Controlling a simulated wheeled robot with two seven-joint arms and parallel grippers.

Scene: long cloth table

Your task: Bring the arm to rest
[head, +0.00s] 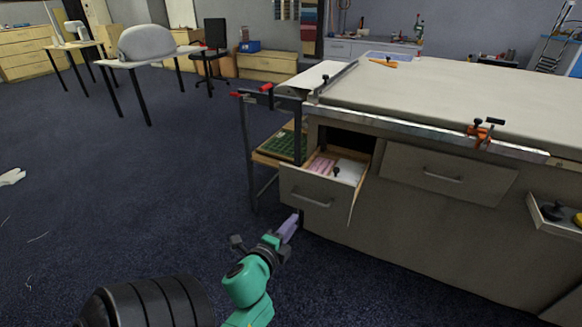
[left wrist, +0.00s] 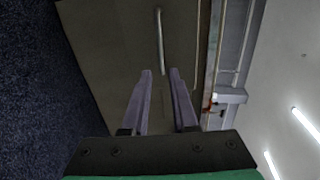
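My left arm comes in from the bottom of the head view, green with a dark wrist. Its gripper (head: 290,226) has purple fingers and is low in front of the table's left end, below the pulled-out drawer (head: 318,195). In the left wrist view the two fingers of my left gripper (left wrist: 160,74) stand apart with nothing between them. The drawer front and its bar handle (left wrist: 160,40) show beyond the fingertips, apart from them. My right gripper is not in view.
The long cloth table (head: 450,95) fills the right side. The open drawer holds pink and white items and a small dark knob-like thing. An orange clamp (head: 481,132) sits on the table edge. The blue floor to the left is mostly free.

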